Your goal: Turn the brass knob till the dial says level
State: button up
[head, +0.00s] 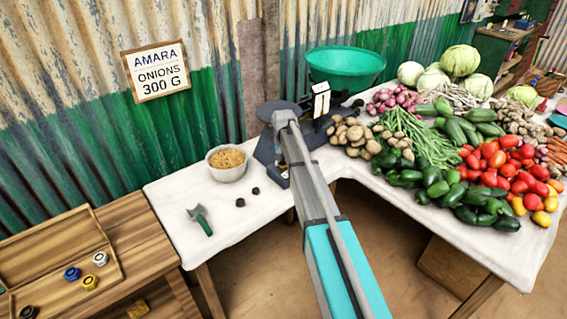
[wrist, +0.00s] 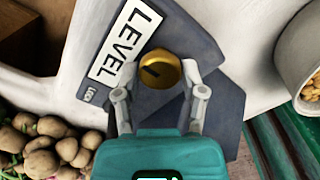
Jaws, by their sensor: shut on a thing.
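The round brass knob (wrist: 153,60) has a dark line on its face, which runs slantwise in the wrist view. It sits on the grey base of the scale (wrist: 212,93). My gripper (wrist: 159,76) is shut on the knob, one finger on each side. Beside the knob is a white plate reading LEVEL (wrist: 125,43), with a smaller tag I cannot read surely. In the head view, the scale's dial (head: 321,101) is a small white face below the green pan (head: 345,66); its reading is too small to tell. My arm hides the knob there.
A bowl of yellowish pieces (head: 228,172) stands left of the scale. Small dark weights (head: 240,202) and a green-handled scoop (head: 201,220) lie on the white cloth. Potatoes (head: 352,134) and other vegetables crowd the right side. A sign (head: 156,71) reads AMARA ONIONS 300 G.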

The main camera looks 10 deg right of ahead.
jog(key=o, duration=1.2)
jog(key=shift+c, duration=0.2)
jog(key=shift+m, duration=0.3)
